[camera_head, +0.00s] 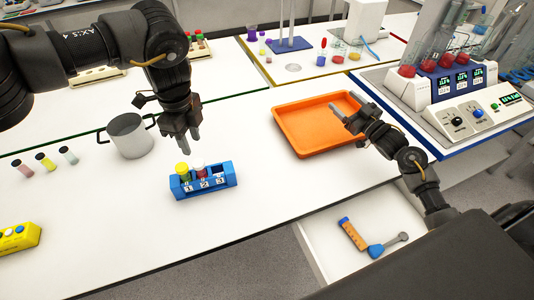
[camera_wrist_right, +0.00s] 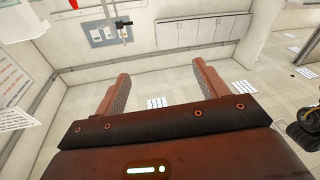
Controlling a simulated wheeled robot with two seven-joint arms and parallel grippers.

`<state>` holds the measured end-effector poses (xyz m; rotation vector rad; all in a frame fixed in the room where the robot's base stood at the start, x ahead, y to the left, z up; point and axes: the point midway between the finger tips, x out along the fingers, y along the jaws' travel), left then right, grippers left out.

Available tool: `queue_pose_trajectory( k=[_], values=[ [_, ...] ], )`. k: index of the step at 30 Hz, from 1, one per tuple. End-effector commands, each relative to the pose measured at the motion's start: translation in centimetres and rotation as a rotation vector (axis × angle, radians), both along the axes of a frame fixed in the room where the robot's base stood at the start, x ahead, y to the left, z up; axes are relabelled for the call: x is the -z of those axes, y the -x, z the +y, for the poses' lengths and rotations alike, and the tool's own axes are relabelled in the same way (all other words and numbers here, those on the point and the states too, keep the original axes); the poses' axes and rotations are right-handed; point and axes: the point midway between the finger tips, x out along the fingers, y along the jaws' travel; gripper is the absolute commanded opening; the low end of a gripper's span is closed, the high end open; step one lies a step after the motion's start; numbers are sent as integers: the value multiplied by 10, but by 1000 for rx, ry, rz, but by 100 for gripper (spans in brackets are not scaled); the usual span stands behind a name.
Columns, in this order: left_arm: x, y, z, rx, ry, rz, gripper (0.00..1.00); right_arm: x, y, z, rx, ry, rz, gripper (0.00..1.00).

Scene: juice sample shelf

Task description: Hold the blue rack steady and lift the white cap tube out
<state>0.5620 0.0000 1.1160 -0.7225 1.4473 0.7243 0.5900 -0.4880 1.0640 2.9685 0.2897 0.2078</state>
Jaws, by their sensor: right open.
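The blue rack (camera_head: 203,187) stands on the white table in the head view, with slots numbered 1, 2 and 3. Slot 3 looks empty. My left gripper (camera_head: 181,140) hangs above and behind the rack, pointing down and apart from it; its finger gap is hard to judge. My right gripper (camera_head: 345,114) is over the orange tray, far right of the rack. In the right wrist view its fingers (camera_wrist_right: 160,85) are spread and empty.
An orange tray (camera_head: 322,146) lies to the right. A metal pot (camera_head: 128,136) stands left of the rack. Several small capped tubes (camera_head: 46,161) lie at the left. A yellow block (camera_head: 17,238) is at the front left. An open drawer (camera_head: 350,271) is below the table edge.

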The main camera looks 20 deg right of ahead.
Motion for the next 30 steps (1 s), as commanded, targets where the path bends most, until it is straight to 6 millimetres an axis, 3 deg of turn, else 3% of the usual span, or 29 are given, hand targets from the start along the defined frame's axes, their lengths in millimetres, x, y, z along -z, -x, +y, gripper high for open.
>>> queue_pose_trajectory(
  k=[3,7,12,15,21,30],
  values=[
    [0,0,0,0,0,0,36,-21,-30,67,-206,40,-18,73],
    [0,0,0,0,0,0,36,-25,-44,148,-462,92,10,73],
    [0,0,0,0,0,0,36,3,-29,244,-804,162,142,73],
    [0,0,0,0,0,0,36,22,-11,277,-964,208,236,73],
    [0,0,0,0,0,0,36,54,22,304,-1166,274,405,73],
    [0,0,0,-1,0,0,36,72,41,311,-1245,297,498,73]
  ],
)
